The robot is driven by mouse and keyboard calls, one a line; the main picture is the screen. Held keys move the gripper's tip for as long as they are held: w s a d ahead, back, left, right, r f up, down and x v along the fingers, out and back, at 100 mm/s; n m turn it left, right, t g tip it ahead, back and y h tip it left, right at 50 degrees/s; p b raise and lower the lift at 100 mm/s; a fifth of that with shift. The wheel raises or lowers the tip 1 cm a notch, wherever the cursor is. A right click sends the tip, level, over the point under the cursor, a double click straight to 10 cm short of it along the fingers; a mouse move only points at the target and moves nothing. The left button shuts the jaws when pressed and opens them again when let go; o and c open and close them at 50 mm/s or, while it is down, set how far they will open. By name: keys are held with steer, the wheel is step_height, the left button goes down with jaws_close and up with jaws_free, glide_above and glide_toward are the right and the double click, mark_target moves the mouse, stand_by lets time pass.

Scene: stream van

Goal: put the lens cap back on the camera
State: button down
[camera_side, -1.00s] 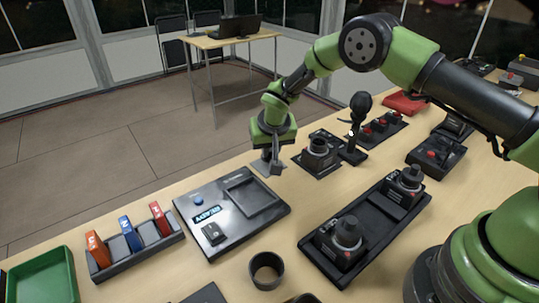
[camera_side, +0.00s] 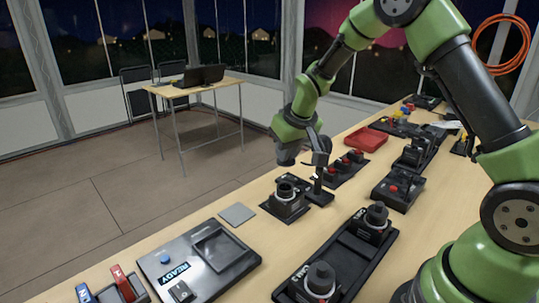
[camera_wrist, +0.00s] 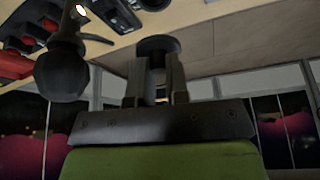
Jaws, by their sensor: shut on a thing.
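In the wrist view my gripper (camera_wrist: 159,62) is shut on a dark round disc, the lens cap (camera_wrist: 158,45), held at the fingertips. In the side view my gripper is tilted beside the black gooseneck microphone; its fingers and the cap are hard to make out there. The camera (camera_side: 287,198), a black squat body with a round lens facing up, stands on the table below and slightly left of the microphone. The cap is above table height, apart from the camera.
The microphone (camera_side: 320,160) stands close to my gripper; its head also looms at left in the wrist view (camera_wrist: 62,72). A bare grey mat (camera_side: 237,214) lies left of the camera. Red-button panels (camera_side: 345,165) and a red tray (camera_side: 366,139) are behind. A joystick unit (camera_side: 345,255) is in front.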

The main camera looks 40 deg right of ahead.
steer(key=shift+f, duration=3.1)
steer(key=shift+f, duration=0.15)
steer(key=c, duration=0.5)
jaws_free()
steer(key=shift+r, duration=3.5)
steer(key=shift+c, duration=0.5)
